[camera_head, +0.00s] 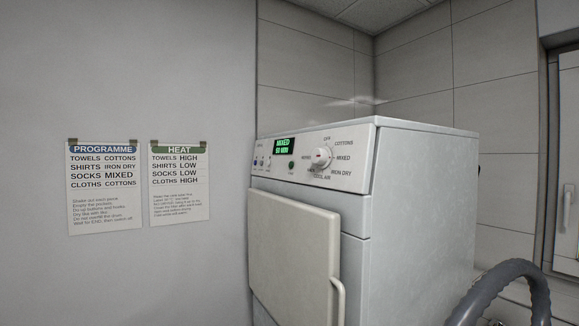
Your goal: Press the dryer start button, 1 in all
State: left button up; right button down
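The white dryer (410,220) stands right of centre, its control panel angled toward the left. A lit green display (283,146) reads MIXED, with a smaller second line I cannot read surely. A round green button (291,165) sits under the display; its label is too small to read. Small bluish buttons (257,163) are at the panel's left end. A white dial (321,158) is ringed by words such as COTTONS, MIXED and IRON DRY; its exact setting is unclear. Which button is start cannot be read. Neither gripper is in view.
The dryer's front door (294,250) is a pale panel with a handle (339,300). A PROGRAMME sheet (104,187) and a HEAT sheet (179,181) hang on the left wall. A dark grey curved tube (515,267) is at lower right. The space before the control panel looks clear.

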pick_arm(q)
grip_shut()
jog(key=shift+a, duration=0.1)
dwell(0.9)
